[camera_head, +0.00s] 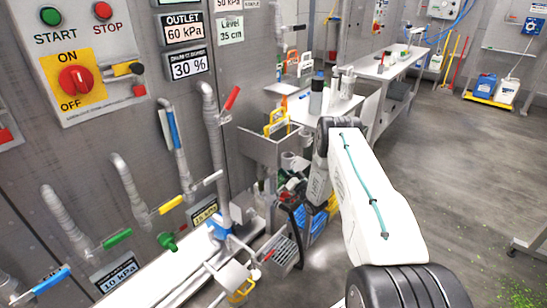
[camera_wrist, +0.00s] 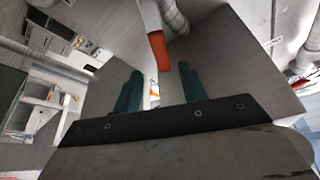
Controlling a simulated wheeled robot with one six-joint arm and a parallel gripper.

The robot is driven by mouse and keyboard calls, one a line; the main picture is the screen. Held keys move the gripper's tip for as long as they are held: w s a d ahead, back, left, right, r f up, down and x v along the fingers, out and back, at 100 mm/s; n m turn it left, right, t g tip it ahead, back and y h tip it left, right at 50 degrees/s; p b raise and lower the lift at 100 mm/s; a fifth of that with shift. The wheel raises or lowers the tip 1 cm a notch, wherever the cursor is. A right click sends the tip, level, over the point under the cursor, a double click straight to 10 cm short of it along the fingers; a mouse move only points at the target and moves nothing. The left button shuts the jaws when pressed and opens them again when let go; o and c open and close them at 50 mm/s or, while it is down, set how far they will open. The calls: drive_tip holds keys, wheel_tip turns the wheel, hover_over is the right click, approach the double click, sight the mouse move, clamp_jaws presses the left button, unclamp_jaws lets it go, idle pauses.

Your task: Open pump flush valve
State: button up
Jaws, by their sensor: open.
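Several pipes with coloured lever handles run down the grey wall panel in the head view. They carry a red lever (camera_head: 232,97), a blue lever (camera_head: 173,130), a yellow lever (camera_head: 170,205) and a green lever (camera_head: 117,239). I cannot read which one is labelled pump flush. In the wrist view, an orange-red handle (camera_wrist: 159,52) on a pale stem hangs ahead of my gripper (camera_wrist: 160,88), in line with the gap between the two teal fingers. The fingers are apart, with nothing clearly held. In the head view my arm hides the fingertips.
A control box (camera_head: 75,78) with start and stop buttons and a red on/off knob is at upper left. A metal sink (camera_head: 270,150) and clutter stand beside my arm. A long table (camera_head: 395,67) is behind. Open floor lies to the right.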

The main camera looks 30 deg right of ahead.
drive_tip(key=x, duration=0.7)
drive_tip(key=shift+w+a+r, duration=0.1)
drive_tip(key=shift+w+r, duration=0.15)
drive_tip(key=shift+r, duration=0.05)
